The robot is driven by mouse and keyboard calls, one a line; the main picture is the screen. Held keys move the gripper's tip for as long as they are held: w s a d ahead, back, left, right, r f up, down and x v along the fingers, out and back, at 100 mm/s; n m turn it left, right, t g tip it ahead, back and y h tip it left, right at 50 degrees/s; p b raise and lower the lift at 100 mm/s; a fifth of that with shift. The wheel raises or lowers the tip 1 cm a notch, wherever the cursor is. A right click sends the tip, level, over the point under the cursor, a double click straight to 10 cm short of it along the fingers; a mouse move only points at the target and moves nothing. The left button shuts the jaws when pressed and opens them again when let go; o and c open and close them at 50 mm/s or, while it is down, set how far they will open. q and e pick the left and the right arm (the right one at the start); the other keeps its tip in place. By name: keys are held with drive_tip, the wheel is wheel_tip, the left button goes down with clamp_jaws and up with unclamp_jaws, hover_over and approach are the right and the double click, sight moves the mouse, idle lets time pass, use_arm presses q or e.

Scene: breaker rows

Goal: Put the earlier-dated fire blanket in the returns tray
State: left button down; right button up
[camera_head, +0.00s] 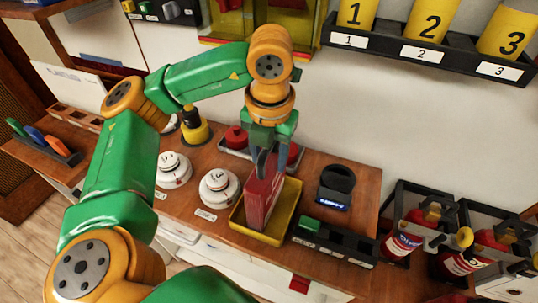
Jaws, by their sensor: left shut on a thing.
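My left gripper (264,160) reaches down and is shut on the top of a red box-shaped fire blanket (260,203). The blanket stands roughly upright, inside the outline of a yellow tray (285,218) on the wooden counter. I cannot tell whether its lower edge touches the tray floor. No date on it is readable. I cannot make out a second fire blanket for sure, and no label naming the yellow tray is readable. My right gripper is not in view.
White detectors (219,187) stand left of the yellow tray. A grey tray with red items (237,137) lies behind it. Right are a black holder (336,183), a black divided rack (337,243) and caged extinguishers (400,243). A shelf with numbered yellow cylinders (430,18) hangs above.

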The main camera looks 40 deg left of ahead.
use_arm(q)
drive_tip(key=c, duration=0.7)
unclamp_jaws()
drive_tip(key=shift+f, duration=0.1)
drive_tip(key=o, duration=0.4)
drive_tip(key=shift+d, duration=0.1)
drive_tip(key=r+p, duration=0.1)
drive_tip(key=r, duration=0.3)
drive_tip(key=r+p, duration=0.1)
drive_tip(key=r, duration=0.3)
drive_tip(key=s+d+r+p, duration=0.1)
drive_tip(key=r+p, duration=0.1)
drive_tip(key=r, duration=0.2)
drive_tip(key=shift+s+r, duration=0.1)
drive_tip(key=shift+r, duration=0.1)
drive_tip(key=shift+a, duration=0.1)
